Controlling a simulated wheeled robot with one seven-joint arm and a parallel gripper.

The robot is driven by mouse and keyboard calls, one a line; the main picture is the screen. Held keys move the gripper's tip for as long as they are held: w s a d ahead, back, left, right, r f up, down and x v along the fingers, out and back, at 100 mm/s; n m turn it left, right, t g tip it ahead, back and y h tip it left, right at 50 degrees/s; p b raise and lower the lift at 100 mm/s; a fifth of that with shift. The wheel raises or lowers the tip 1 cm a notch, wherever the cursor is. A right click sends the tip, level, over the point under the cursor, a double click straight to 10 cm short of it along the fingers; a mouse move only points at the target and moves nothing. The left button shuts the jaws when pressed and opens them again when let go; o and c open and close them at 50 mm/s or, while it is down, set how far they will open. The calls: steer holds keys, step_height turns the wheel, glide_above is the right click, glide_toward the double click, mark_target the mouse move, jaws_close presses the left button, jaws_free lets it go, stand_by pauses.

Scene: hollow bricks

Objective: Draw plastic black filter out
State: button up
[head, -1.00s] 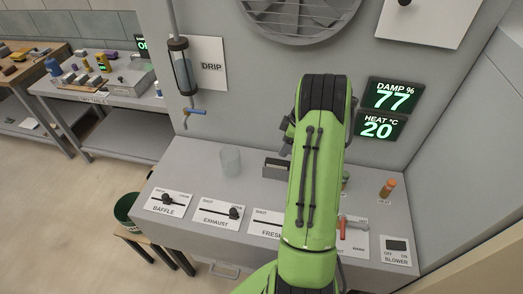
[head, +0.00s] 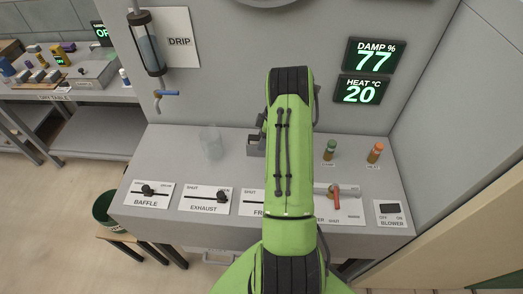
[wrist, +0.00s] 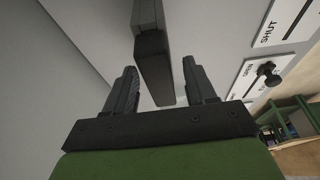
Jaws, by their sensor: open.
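In the wrist view, a dark, bar-shaped piece (wrist: 153,62), which looks like the black filter, stands out from a grey surface. My gripper (wrist: 160,82) is open, with one finger on each side of this piece and gaps showing between. I cannot tell how far the piece reaches between the fingers in depth. In the head view my green arm hides the gripper and most of that spot.
A red-handled valve (head: 337,196) and blower switch (head: 390,212) are at right.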

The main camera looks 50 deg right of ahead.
steer(key=shift+w, duration=0.1)
stand_by(0.5)
steer(key=shift+c, duration=0.4)
steer(key=shift+r, duration=0.1)
steer(key=c, duration=0.9)
steer(key=shift+r+p, duration=1.7)
steer(key=shift+r, duration=1.9)
step_height(320, 180, up, 5)
steer(key=p, duration=0.3)
